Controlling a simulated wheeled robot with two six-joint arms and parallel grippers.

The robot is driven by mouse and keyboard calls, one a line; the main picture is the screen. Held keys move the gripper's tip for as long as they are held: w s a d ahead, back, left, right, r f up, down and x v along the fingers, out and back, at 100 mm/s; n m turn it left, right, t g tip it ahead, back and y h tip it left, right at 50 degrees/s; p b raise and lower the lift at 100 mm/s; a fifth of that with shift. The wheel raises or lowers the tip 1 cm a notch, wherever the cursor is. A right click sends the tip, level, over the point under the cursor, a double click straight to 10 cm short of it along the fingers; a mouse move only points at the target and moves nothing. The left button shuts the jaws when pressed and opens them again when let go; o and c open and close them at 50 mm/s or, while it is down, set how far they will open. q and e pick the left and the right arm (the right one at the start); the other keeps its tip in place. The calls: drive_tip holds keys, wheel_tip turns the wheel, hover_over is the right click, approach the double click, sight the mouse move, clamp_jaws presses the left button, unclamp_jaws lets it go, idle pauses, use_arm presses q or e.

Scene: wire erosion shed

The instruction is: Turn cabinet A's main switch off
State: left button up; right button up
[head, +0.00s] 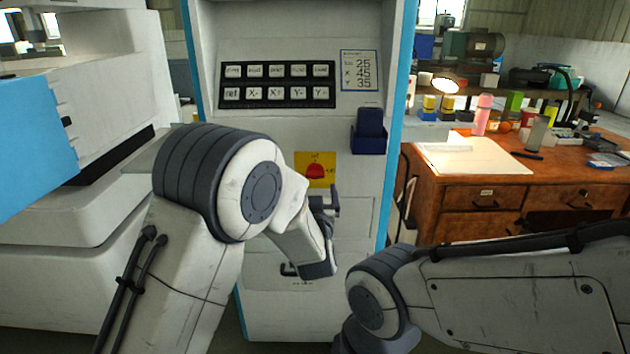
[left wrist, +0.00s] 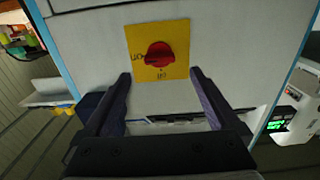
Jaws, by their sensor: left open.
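The main switch is a red knob (head: 316,172) on a yellow plate (head: 301,160) on the cabinet's front (head: 270,130). In the left wrist view the knob (left wrist: 159,55) shows whole, with "on" and "off" lettering on its yellow plate (left wrist: 180,72). I cannot tell for sure which word the knob points to. No letter naming the cabinet is readable. My left gripper (head: 330,201) is just below the plate in the head view. In the left wrist view its fingers (left wrist: 160,77) are spread and empty, with the knob ahead between the tips. My right gripper is out of view.
The cabinet also bears a black key panel (head: 277,84), a printed label (head: 361,71) and a dark blue holder (head: 369,138). A low handle (head: 289,269) sits below. A cluttered wooden desk (head: 480,190) stands right. A white machine (head: 80,200) stands left.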

sight(315, 177)
use_arm(q)
drive_tip(key=w, duration=0.7)
drive_tip(key=shift+w, duration=0.15)
drive_tip(key=c, duration=1.4)
